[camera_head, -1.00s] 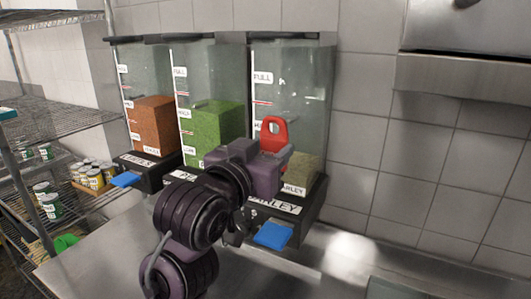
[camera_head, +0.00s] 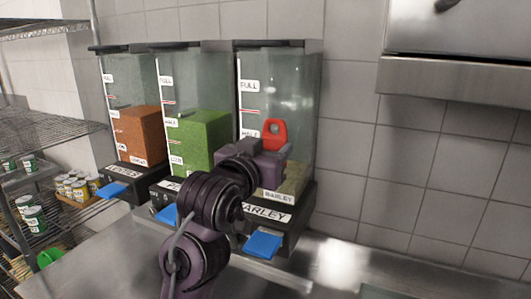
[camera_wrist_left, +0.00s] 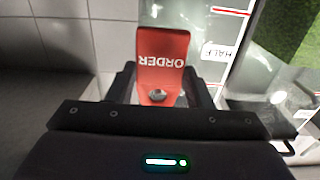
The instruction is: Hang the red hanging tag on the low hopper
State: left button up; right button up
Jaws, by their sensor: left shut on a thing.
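The red hanging tag (camera_head: 273,133) has a hole at its top and stands up from my left gripper (camera_head: 278,152). In the left wrist view the red tag (camera_wrist_left: 161,62) reads ORDER and sits between the fingers of my left gripper (camera_wrist_left: 160,92), which is shut on it. The low hopper, labelled BARLEY (camera_head: 292,110), is the rightmost of three clear hoppers. Its pale fill lies only near the bottom. The tag and gripper are in front of this hopper; I cannot tell whether they touch it. My right gripper is not in view.
The middle hopper (camera_head: 203,85) holds green fill and the left hopper (camera_head: 130,90) holds orange-brown fill. Blue flaps, one of them (camera_head: 263,245), stick out of the bases. A wire shelf (camera_head: 45,130) with cans stands at left. A steel counter (camera_head: 110,255) runs below.

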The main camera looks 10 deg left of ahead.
aim_at(276, 149)
pick_arm(q)
jog(key=shift+w+d, duration=0.15)
jog(key=shift+w, duration=0.65)
jog(key=shift+w+d+f, duration=0.1)
jog(key=shift+w+f, duration=0.25)
jog(key=shift+w, duration=0.15)
jog(key=shift+w+f, duration=0.1)
jog(key=shift+w, duration=0.05)
jog(key=o, duration=1)
